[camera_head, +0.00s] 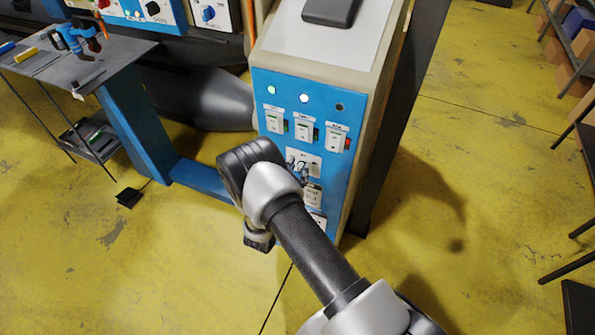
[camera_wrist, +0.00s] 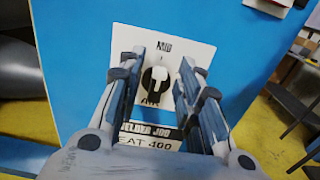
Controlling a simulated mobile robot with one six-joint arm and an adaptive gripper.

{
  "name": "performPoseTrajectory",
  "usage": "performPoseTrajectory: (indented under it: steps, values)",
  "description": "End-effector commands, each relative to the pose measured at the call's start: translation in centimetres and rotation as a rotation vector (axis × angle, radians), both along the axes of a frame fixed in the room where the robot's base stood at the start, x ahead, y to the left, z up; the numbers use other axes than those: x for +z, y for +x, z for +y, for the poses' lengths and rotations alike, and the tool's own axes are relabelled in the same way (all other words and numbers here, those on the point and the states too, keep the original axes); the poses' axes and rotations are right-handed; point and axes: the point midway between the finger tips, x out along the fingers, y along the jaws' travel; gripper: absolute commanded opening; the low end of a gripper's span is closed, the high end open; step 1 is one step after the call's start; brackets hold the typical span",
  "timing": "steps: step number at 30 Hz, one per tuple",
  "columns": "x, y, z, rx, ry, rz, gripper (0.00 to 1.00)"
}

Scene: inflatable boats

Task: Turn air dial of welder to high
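The welder's blue front panel (camera_head: 340,185) faces my arm in the head view. My gripper (camera_wrist: 163,72) is open, with one finger on each side of the dial. I cannot tell whether either finger touches it. In the head view, the gripper (camera_head: 301,172) is small at the panel, and my wrist covers part of this area.
Above the plate in the head view are several switches (camera_head: 303,130) and round lights (camera_head: 303,98). A workbench (camera_head: 100,62) with tools stands left. Shelving (camera_head: 575,60) stands right. Yellow floor is clear between.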

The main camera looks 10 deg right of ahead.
Motion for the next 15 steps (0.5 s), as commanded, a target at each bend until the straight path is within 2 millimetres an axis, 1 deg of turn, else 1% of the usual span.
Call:
performPoseTrajectory:
  steps: [8,15]
  values:
    - [0.03,0.15,-0.12,0.000,0.000,0.000,0.33]
    - [0.02,0.12,-0.11,0.000,0.000,0.000,0.17]
